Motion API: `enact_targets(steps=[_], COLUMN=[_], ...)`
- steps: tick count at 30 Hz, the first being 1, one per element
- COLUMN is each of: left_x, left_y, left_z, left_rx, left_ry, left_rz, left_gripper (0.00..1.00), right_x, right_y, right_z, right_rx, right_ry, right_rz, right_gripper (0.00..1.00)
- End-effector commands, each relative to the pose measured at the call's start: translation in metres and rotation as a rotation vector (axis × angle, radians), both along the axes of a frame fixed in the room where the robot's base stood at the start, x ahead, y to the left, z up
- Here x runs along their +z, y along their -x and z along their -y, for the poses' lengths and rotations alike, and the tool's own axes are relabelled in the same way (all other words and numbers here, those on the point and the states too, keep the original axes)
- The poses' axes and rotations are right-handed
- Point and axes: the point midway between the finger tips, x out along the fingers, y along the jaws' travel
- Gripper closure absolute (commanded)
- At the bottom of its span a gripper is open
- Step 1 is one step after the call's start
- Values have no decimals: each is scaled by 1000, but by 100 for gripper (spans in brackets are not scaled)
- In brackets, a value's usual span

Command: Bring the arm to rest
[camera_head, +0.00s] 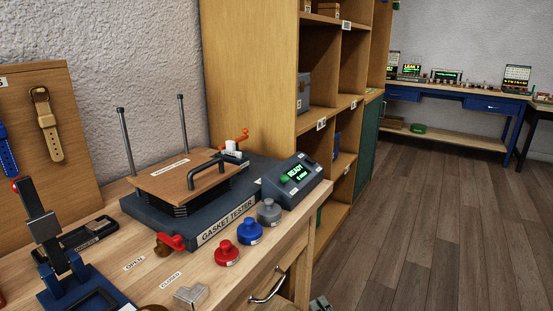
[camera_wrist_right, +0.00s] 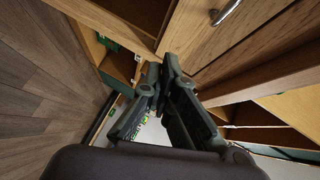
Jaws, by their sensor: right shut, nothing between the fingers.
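My right gripper (camera_head: 320,304) shows only as a small grey-green piece at the bottom edge of the head view, low in front of the bench's drawer front. In the right wrist view its two dark fingers (camera_wrist_right: 166,72) come together at the tips, shut and empty. They are apart from the wooden drawer front with its metal handle (camera_wrist_right: 227,12). My left gripper is not in view.
The workbench (camera_head: 232,283) carries a gasket tester (camera_head: 225,228), a READY display (camera_head: 296,174), and red, blue and grey knobs. A wooden shelf (camera_head: 250,70) stands behind its right end. Open plank floor (camera_head: 430,220) lies to the right; a blue bench (camera_head: 440,97) stands far back.

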Motion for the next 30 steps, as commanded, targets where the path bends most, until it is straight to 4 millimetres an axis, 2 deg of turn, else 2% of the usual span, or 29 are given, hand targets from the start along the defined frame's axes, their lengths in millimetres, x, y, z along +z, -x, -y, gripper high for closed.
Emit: enact_targets(steps=[1, 5, 6, 9, 12, 18, 22, 24, 30], left_x=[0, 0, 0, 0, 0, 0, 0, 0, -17], left_y=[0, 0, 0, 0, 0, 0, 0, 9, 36], left_z=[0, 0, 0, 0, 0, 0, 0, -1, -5], left_rx=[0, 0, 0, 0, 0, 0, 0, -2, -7], left_ry=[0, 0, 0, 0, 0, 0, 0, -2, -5], left_rz=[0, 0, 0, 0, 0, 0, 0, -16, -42], left_gripper=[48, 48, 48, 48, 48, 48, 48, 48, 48], right_x=[-34, -111, -132, -177, -208, -246, -259, -258, -275], right_y=[24, 90, 112, 168, 219, 303, 353, 357, 384], right_z=[-1, 3, 6, 17, 30, 56, 73, 74, 77], right_rx=[47, 203, 257, 398, 533, 766, 913, 920, 938], right_ry=[115, 422, 510, 708, 865, 1080, 1188, 1186, 1177], right_rz=[-70, -239, -289, -407, -504, -658, -744, -750, -769], right_gripper=[100, 100, 100, 100, 100, 100, 100, 100, 100])
